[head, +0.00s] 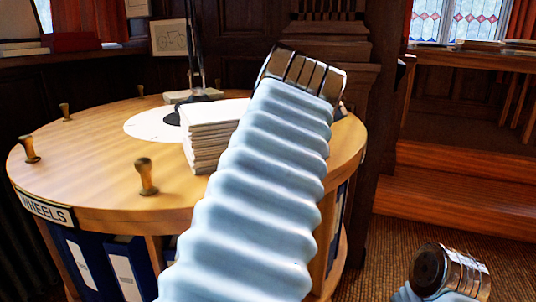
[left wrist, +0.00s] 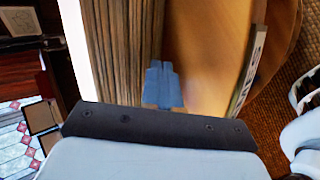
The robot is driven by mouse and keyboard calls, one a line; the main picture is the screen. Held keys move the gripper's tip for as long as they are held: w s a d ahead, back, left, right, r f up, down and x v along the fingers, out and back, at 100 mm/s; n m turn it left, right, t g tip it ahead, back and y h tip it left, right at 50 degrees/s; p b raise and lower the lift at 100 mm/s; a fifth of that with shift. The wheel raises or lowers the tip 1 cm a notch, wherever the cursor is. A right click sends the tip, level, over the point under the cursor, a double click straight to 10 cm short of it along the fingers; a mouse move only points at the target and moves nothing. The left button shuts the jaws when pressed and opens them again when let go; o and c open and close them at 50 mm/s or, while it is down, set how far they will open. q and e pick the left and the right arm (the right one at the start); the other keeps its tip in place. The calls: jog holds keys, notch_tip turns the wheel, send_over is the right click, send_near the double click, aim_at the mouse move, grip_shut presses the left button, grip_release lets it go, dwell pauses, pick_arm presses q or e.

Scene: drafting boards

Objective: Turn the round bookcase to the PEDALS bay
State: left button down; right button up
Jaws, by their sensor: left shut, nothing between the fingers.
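The round bookcase (head: 80,165) has a pale wooden top with several upright brass pegs (head: 147,177) around its rim. A plate reading WHEELS (head: 46,208) faces the front left, above a bay with blue binders (head: 104,268). I see no PEDALS plate. In the left wrist view a plate (left wrist: 249,72) sits on the rim, its lettering too unclear to read. My left gripper (left wrist: 162,86) is shut and empty over the top, close to the paper stack. In the head view my left arm hides its fingers. My right wrist shows at the bottom right, its fingers out of view.
A paper stack (head: 208,150), a white disc (head: 146,125) and a dark lamp stand (head: 193,93) are on the bookcase top. Wooden steps (head: 455,180) rise at the right. Dark panelling stands close behind. Carpet (head: 378,250) lies clear to the right.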

pick_arm(q)
jog(key=shift+s+d+r, duration=0.35)
jog(key=shift+s+d, duration=0.25)
jog(key=shift+d, duration=0.15)
notch_tip(320, 180, up, 8)
jog(key=shift+a, duration=0.2)
jog(key=shift+w+f, duration=0.1)
